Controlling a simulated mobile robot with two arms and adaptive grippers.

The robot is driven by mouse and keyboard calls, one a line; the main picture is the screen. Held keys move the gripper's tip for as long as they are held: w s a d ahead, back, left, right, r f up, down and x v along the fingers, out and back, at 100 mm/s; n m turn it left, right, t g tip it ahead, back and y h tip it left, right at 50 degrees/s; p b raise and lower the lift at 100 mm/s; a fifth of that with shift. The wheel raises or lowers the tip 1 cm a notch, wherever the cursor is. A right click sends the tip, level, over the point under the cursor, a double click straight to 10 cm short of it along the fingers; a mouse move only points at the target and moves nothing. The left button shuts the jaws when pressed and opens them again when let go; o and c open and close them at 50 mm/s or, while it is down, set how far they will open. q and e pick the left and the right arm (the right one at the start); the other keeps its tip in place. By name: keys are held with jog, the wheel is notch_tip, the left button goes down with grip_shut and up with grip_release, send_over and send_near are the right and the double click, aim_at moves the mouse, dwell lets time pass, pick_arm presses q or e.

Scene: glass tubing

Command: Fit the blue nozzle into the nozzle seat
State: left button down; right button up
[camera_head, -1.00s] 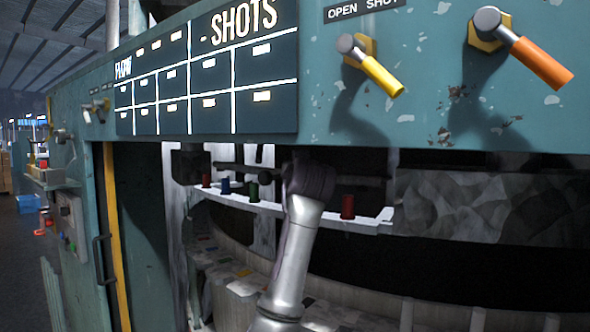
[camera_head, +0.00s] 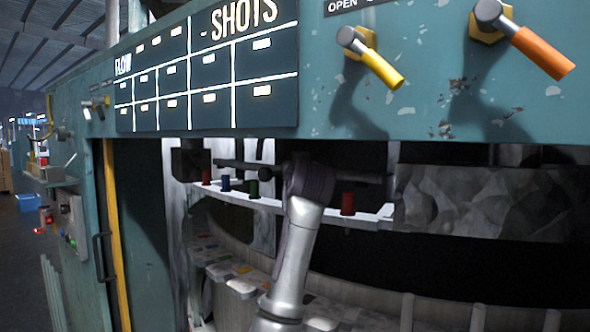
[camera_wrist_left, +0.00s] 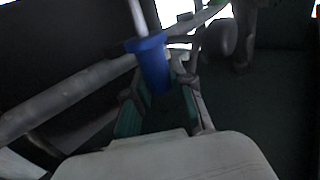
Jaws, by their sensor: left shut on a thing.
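A blue nozzle (camera_head: 225,184) shows at the white rail between a red nozzle (camera_head: 206,177) and a green nozzle (camera_head: 253,188). A larger red nozzle (camera_head: 347,203) is further right. In the left wrist view a blue nozzle (camera_wrist_left: 153,65) with a pale stem is at the fingers of my left gripper (camera_wrist_left: 160,95), which is shut on it. A grey arm of mine reaches up before the rail in the head view; its fingers cannot be made out there. I cannot tell which part is the nozzle seat. My right gripper is not in view.
The white rail (camera_head: 275,208) runs under the teal machine panel (camera_head: 430,80). A yellow-handled valve (camera_head: 370,58) and an orange-handled valve (camera_head: 530,45) stick out above. A dark block (camera_head: 190,163) is at the rail's left end. The dark opening below the rail holds a curved pale structure.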

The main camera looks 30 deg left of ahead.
pick_arm(q)
jog(key=shift+f+b, duration=0.35)
jog(key=shift+f, duration=0.2)
jog(key=shift+f+b, duration=1.2)
jog(key=shift+f, duration=0.5)
jog(key=c, duration=0.9)
grip_release()
jog(key=v, duration=1.2)
